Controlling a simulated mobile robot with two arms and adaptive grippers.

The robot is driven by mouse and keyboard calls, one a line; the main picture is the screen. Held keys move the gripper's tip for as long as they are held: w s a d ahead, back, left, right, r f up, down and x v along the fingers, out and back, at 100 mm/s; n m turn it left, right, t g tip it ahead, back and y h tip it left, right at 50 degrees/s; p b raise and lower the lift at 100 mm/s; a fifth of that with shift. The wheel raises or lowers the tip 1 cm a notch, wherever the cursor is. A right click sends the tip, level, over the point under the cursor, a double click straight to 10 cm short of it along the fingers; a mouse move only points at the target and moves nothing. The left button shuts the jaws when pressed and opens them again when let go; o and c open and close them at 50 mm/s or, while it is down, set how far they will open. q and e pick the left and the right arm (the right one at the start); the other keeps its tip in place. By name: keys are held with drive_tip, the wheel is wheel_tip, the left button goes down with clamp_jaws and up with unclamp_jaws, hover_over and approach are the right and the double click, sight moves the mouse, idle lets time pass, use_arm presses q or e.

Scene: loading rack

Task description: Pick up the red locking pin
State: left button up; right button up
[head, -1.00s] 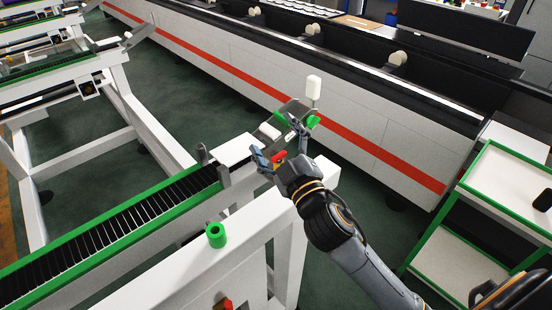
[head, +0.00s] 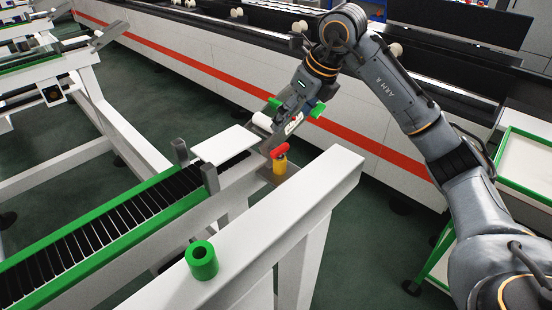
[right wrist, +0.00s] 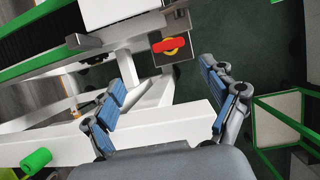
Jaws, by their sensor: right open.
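The red locking pin (head: 280,151) stands at the end of the roller rail, its red handle over a yellow collar (head: 280,166). It also shows in the right wrist view (right wrist: 168,45), red handle on a yellow ring against a dark plate, ahead of the fingers. My right gripper (head: 292,112) is raised near the rail's end, above and behind the pin in the head view. In the right wrist view its blue-padded fingers (right wrist: 163,82) are wide apart with nothing between them. My left gripper is not in view.
A white frame beam (head: 290,215) runs beside the pin, with a green cylinder (head: 201,261) on it. The green-edged roller rail (head: 100,225) lies to the left. A long machine with a red stripe (head: 225,73) stands behind. A green-framed cart (head: 520,165) is at the right.

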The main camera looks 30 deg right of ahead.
drive_tip(key=shift+h, duration=0.3)
drive_tip(key=x, duration=0.5)
drive_tip(key=d+p+x, duration=0.1)
drive_tip(key=x, duration=0.2)
drive_tip(key=shift+s, duration=0.1)
drive_tip(key=p+x, duration=0.2)
drive_tip(key=x, duration=0.3)
drive_tip(key=shift+a+f, duration=0.1)
drive_tip(key=shift+f, duration=0.15)
drive_tip(key=c, duration=1.3)
drive_tip(key=shift+r, duration=0.1)
wheel_tip(320, 180, up, 10)
drive_tip(key=shift+f+b, duration=0.1)
drive_tip(key=shift+b, duration=0.75)
wheel_tip(320, 180, up, 6)
drive_tip(key=p, duration=0.5)
hover_over(280, 147)
